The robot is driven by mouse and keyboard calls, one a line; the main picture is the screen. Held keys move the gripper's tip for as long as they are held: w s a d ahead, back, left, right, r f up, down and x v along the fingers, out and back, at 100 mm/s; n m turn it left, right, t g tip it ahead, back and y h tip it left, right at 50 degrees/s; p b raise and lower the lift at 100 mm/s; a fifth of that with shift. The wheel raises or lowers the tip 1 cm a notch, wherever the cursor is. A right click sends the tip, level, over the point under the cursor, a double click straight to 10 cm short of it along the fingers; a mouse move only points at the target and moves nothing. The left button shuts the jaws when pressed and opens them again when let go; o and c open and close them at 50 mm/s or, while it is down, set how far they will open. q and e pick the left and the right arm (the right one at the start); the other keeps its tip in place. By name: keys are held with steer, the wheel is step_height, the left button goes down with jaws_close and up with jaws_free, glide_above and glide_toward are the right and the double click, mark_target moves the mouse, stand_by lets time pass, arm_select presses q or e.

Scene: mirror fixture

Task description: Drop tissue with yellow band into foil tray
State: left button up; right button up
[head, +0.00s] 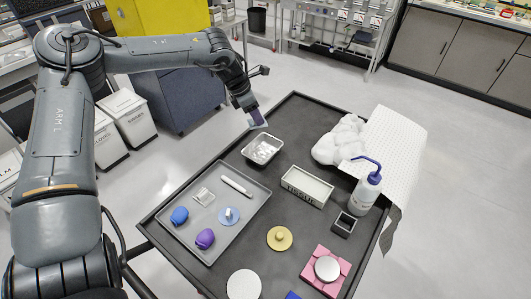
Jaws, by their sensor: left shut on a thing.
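My left gripper (256,117) reaches in from the upper left and is shut on a small bluish-purple thing with a pale lower edge. It hangs just above and beyond the far left edge of the cart, and I can make out no yellow band on it. The foil tray (247,153) stands on the dark cart, a little below and right of the gripper, apart from it. Pale, shiny or crumpled contents show inside the tray; I cannot tell what they are. My right gripper is not in view.
On the dark cart (285,118), a grey tray (222,239) holds blue and purple pieces, a pale blue disc and small white items. A white box marked TISSUE (307,187), a wash bottle (366,192) and a crumpled white heap (340,140) stand right of the foil tray.

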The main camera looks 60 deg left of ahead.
arm_select(q)
steer(key=shift+f+b, duration=2.1)
steer(key=shift+f, duration=0.8)
steer(key=o, duration=1)
steer(key=p, duration=0.3)
glide_toward(253, 122)
steer(key=shift+x, duration=0.8)
steer(key=shift+d, duration=0.1)
